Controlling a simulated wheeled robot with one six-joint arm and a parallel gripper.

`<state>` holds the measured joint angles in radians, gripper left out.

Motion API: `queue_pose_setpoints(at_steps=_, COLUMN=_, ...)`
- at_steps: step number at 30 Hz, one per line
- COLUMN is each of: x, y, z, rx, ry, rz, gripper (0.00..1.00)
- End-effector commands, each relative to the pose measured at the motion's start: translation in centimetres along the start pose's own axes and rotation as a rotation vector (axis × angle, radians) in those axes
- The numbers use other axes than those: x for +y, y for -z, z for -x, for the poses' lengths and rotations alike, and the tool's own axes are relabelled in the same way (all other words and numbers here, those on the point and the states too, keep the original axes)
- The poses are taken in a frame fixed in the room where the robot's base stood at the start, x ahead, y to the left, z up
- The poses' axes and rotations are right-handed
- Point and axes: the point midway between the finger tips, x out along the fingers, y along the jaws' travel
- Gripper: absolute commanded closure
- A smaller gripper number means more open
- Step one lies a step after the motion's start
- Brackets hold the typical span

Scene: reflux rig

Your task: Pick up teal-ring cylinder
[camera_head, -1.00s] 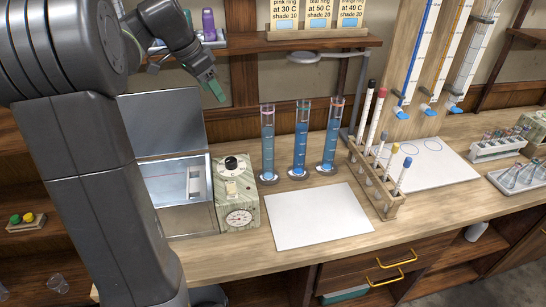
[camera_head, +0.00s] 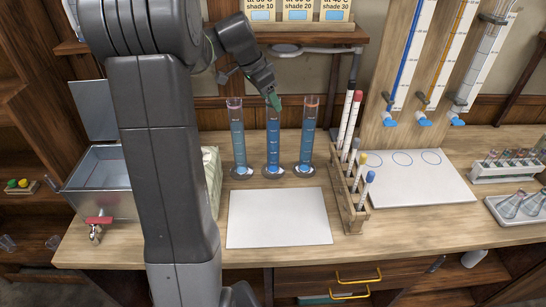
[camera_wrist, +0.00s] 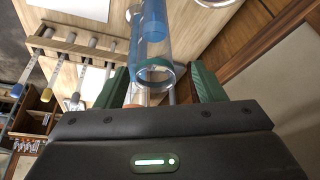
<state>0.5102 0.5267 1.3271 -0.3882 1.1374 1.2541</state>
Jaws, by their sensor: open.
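Three tall glass cylinders with blue liquid stand upright in a row at the back of the bench. The left one (camera_head: 237,145) has a pink ring and the right one (camera_head: 307,140) an orange ring. The middle one, the teal-ring cylinder (camera_head: 273,145), has its top partly covered by my gripper (camera_head: 273,102), so its ring is hard to make out. My gripper is open and angled down at its top. In the wrist view, a clear glass cylinder (camera_wrist: 152,50) shows between the open green fingers (camera_wrist: 160,78); I cannot tell whether they touch it.
A wooden rack (camera_head: 352,195) with several tubes stands right of the cylinders. A white mat (camera_head: 278,218) lies clear in front. A metal bath (camera_head: 103,182) stands at left, partly behind my arm. The shelf (camera_head: 310,37) holds cards above the cylinders.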

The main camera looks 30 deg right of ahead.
Motion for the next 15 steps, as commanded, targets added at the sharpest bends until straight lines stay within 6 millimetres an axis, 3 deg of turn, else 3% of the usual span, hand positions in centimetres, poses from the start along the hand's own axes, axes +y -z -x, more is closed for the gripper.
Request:
queue_pose_setpoints(at_steps=9, x=0.6, y=0.0, z=-4.2, rx=-0.002, ry=-0.004, rz=0.001, gripper=0.37)
queue_pose_setpoints(at_steps=15, x=0.6, y=-0.1, z=-5.1, rx=-0.001, ry=0.000, rz=0.001, gripper=0.37)
